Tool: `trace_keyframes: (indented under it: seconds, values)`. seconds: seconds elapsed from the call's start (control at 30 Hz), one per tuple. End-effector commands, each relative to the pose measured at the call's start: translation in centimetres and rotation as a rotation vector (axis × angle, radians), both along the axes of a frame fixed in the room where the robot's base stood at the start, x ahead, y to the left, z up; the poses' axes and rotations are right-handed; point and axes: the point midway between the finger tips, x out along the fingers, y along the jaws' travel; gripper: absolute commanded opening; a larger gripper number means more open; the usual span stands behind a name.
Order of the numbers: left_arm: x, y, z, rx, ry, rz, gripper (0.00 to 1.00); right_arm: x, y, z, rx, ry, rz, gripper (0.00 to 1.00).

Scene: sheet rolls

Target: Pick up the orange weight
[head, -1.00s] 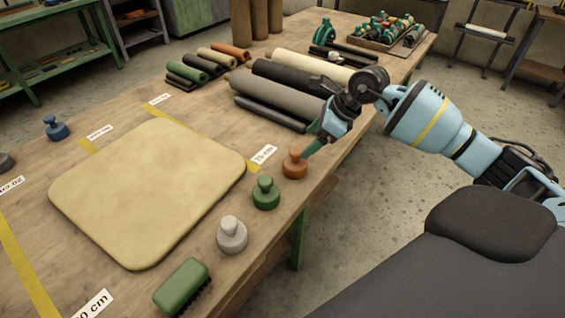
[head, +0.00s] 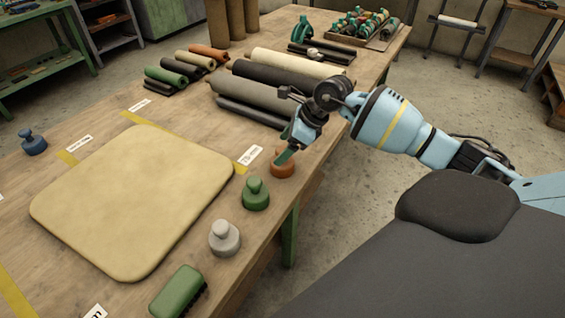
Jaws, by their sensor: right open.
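The orange weight (head: 283,168) stands upright on the wooden table near its right edge, beyond the green weight. My right gripper (head: 285,157) comes in from the right and points down at it. Its open fingers are at the weight's knob and hide part of the top. I cannot tell whether the fingers touch the knob. My left gripper is not in view.
A green weight (head: 255,194), a grey weight (head: 224,238) and a green brush (head: 179,292) line the table's right edge. A beige mat (head: 135,200) lies left of them. Dark and grey rolls (head: 250,95) lie behind my gripper. A blue weight (head: 34,143) stands far left.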

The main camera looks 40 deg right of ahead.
Motion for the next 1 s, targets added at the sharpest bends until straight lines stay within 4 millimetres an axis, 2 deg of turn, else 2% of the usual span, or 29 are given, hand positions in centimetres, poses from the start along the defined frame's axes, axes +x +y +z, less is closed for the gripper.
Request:
trace_keyframes:
  seconds: [0.1, 0.3, 0.6, 1.0]
  values:
    - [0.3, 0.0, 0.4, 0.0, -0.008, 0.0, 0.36, 0.1, 0.5, -1.7, 0.003, 0.002, 0.001, 0.79]
    - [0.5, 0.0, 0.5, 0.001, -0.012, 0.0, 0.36, 0.8, 1.3, -3.7, 0.002, 0.001, 0.0, 0.79]
    - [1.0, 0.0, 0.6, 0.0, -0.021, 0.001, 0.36, 1.0, 1.4, -4.0, 0.0, 0.0, 0.001, 0.77]
    - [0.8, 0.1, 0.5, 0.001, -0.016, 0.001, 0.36, 1.0, 1.4, -4.0, 0.001, -0.001, 0.0, 0.25]
